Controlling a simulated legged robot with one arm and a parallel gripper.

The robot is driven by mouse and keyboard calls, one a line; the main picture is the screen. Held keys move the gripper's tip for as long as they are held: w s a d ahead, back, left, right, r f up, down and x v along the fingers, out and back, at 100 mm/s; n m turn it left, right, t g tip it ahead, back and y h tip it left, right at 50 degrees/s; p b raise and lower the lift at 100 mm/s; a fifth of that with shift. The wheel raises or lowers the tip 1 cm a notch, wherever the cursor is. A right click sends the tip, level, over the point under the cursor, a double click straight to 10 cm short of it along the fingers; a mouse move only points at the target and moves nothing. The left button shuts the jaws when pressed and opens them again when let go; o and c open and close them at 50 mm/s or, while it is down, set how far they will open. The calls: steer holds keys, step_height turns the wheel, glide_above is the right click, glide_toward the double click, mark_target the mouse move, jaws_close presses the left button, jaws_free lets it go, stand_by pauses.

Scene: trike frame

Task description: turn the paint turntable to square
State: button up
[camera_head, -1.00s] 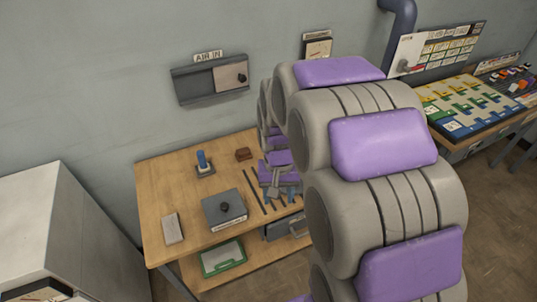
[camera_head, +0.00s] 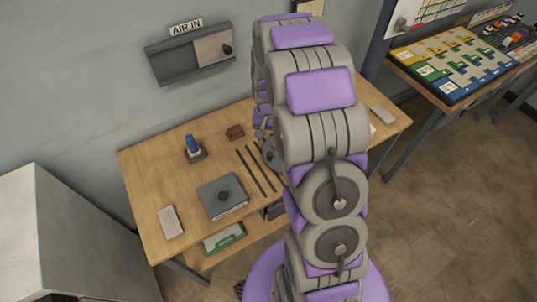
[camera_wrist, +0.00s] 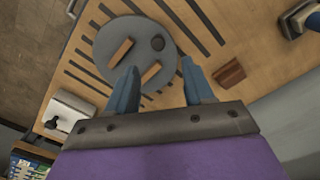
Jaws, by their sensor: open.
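The paint turntable (camera_wrist: 112,58) is a round grey disc on the wooden table in the wrist view. In the head view only a sliver of the disc (camera_head: 269,155) shows behind my arm. My gripper (camera_wrist: 160,66) is open, its two blue fingers apart over the disc's near edge, with nothing held. I cannot tell the height gap to the disc. The head view mostly hides my gripper.
A wall panel (camera_head: 190,52) hangs behind. A white cabinet (camera_head: 65,245) stands left.

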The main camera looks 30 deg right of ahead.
mark_target(270, 154)
steer(key=f, duration=0.3)
steer(key=f+b, duration=0.1)
steer(key=f, duration=0.7)
steer(key=shift+d+b, duration=0.3)
steer(key=shift+d, duration=0.05)
steer(key=shift+a+f, duration=0.2)
steer(key=shift+f, duration=0.3)
steer(key=shift+c, duration=0.2)
steer(key=shift+d, duration=0.1)
jaws_close()
